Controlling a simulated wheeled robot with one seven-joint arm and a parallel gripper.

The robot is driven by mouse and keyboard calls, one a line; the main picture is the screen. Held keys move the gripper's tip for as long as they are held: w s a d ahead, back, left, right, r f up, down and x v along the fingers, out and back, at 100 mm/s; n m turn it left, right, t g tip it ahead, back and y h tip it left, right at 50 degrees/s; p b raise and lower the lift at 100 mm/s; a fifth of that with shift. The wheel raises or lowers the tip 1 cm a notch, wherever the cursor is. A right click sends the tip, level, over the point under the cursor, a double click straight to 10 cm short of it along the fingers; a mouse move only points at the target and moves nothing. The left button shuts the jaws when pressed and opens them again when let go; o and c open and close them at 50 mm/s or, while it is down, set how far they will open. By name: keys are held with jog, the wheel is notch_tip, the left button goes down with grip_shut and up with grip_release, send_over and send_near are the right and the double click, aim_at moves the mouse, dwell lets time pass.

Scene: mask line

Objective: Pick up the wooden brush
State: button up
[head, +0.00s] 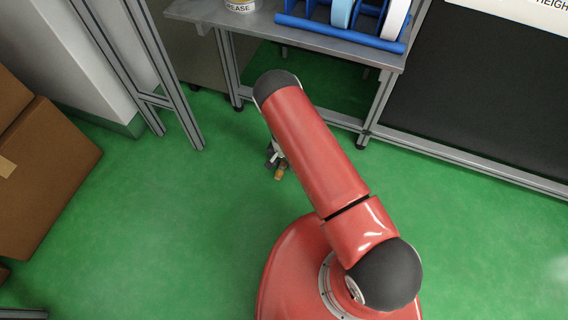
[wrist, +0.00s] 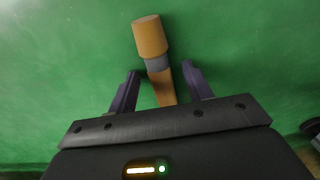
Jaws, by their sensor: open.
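The wooden brush (wrist: 150,38) lies on the green floor, with a tan block-like end, a grey band and a brown handle. In the wrist view my gripper (wrist: 160,72) is open, with one dark finger on each side of the brush's handle. Gaps show between the fingers and the handle. The lower end of the handle is hidden behind my gripper's body. In the head view the brush's tan end (head: 280,173) shows just below my gripper, which is mostly hidden behind my red arm.
A metal table (head: 232,17) stands at the back with a blue rack (head: 340,35) and a grease tub (head: 240,5) on it. Cardboard boxes (head: 45,165) are at the left, and a dark framed conveyor (head: 480,90) at the right. The floor around the brush is clear.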

grip_shut()
